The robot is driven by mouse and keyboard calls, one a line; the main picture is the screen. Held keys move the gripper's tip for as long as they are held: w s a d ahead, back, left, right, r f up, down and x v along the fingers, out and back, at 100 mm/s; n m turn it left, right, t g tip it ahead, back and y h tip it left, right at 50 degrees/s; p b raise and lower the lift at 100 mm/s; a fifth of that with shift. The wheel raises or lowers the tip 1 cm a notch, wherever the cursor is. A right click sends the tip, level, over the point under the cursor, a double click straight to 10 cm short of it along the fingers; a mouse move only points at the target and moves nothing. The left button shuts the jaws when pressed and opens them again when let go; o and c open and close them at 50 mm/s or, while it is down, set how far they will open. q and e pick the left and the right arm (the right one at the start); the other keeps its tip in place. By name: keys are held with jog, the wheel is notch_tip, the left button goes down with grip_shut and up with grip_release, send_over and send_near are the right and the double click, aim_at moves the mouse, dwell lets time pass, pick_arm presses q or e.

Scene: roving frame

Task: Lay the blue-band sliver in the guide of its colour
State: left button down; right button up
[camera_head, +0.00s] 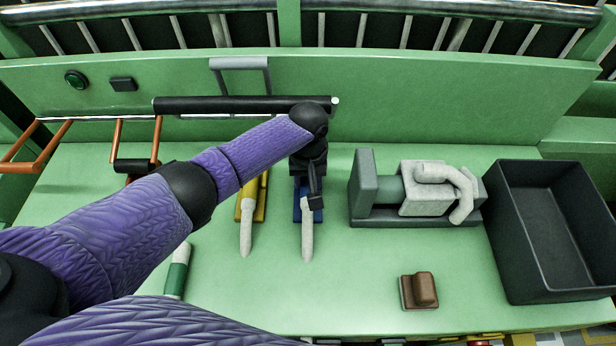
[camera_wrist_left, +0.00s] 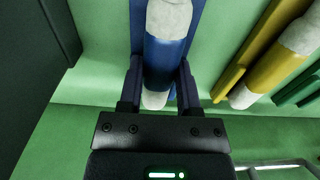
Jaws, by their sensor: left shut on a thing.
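The blue-band sliver, a pale rod with a blue band (camera_wrist_left: 165,60), is between the fingers of my left gripper (camera_wrist_left: 160,68), which is shut on it. In the head view its pale end (camera_head: 307,242) sticks out toward the near side. The blue guide (camera_head: 298,190) is directly behind my left gripper (camera_head: 314,198); in the wrist view the guide (camera_wrist_left: 138,22) runs along the sliver, lined up with it. I cannot tell whether the sliver rests on the guide or is just above it. My right gripper is not in view.
A yellow-band sliver (camera_head: 246,232) lies in the yellow guide (camera_head: 262,200), just left. A green-banded sliver (camera_head: 178,270) lies on the bench at left. A grey machine (camera_head: 362,190), a dark bin (camera_head: 548,250) and a brown block (camera_head: 420,290) are to the right. The near middle bench is clear.

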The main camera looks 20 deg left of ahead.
pick_arm(q)
jog(key=shift+f, duration=0.35)
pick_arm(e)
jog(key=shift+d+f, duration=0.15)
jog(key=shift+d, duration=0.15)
pick_arm(q)
jog(key=shift+c, duration=1.1)
grip_release()
jog(key=shift+o, duration=1.1)
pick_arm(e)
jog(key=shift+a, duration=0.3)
